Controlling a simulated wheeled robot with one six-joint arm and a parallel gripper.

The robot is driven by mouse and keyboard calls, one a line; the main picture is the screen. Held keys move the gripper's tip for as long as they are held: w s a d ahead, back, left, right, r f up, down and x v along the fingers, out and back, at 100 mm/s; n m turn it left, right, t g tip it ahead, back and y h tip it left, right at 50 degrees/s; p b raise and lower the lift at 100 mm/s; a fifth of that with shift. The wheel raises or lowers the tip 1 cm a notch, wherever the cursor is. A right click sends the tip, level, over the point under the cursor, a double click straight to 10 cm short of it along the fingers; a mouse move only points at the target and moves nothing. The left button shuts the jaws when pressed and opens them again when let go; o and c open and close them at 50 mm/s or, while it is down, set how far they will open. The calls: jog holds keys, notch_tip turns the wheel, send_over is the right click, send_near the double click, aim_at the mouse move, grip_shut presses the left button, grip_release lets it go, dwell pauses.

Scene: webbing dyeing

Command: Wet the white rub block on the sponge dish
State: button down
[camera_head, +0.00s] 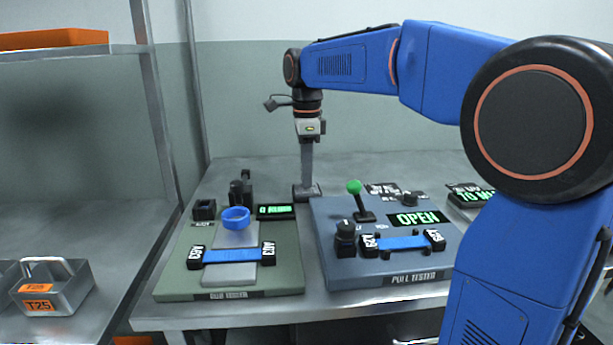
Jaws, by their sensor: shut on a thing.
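My gripper (308,175) points straight down behind the two test boards, near the back of the bench. Its grey fingers look closed together on something at their lower end. The held piece is too small to make out clearly; it appears to be the rub block. A small dark grey dish (299,194), apparently the sponge dish, sits at the fingertips. I cannot tell whether the held piece touches it or is just above it.
A green board (170,285) at left holds a blue webbing strip (232,256) and a blue ring (236,214). A metal caddy (70,297) stands far left.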

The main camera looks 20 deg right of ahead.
jog(key=shift+r, duration=3.05)
